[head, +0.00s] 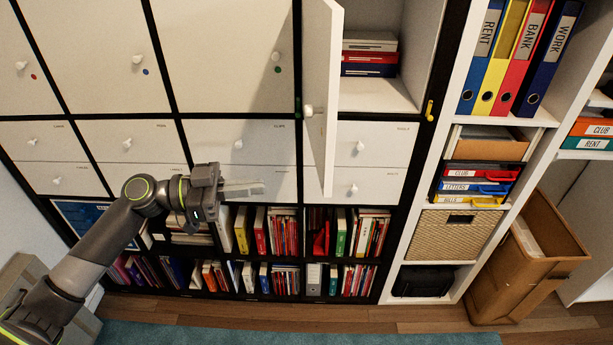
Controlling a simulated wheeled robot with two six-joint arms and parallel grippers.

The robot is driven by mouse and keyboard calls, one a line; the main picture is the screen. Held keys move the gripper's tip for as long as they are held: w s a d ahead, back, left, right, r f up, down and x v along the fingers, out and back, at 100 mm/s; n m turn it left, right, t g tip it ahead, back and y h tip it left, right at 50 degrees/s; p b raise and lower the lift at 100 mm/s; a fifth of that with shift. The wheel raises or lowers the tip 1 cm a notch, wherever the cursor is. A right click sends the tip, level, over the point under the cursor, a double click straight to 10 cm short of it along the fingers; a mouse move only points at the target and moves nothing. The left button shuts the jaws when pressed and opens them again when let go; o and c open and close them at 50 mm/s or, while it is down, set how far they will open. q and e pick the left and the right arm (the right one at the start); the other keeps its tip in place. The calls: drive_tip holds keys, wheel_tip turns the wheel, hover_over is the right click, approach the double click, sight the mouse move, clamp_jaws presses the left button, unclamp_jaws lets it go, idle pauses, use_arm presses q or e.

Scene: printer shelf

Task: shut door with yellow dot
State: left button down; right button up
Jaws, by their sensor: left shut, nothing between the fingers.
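A white cabinet door (321,90) stands open in the upper middle of the head view, swung out toward me and seen nearly edge-on. Its round white knob (308,111) faces left. I cannot make out a yellow dot on it; its front face is mostly turned away. My right gripper is not in view.
Closed doors to the left carry a red dot (33,77), a blue dot (146,71) and a green dot (278,69). A small yellow object (429,110) sits on the black frame right of the opening. Binders (508,60) and a cardboard bin (525,265) stand at right.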

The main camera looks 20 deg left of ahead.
sight(323, 181)
use_arm(q)
drive_tip(key=p+x, duration=0.5)
drive_tip(key=x, duration=0.4)
drive_tip(key=shift+w+d+r, duration=0.15)
drive_tip(key=shift+w+d, duration=0.05)
drive_tip(key=shift+d, duration=0.05)
drive_tip(key=shift+w+d+p, duration=0.15)
drive_tip(key=shift+d+p, duration=0.25)
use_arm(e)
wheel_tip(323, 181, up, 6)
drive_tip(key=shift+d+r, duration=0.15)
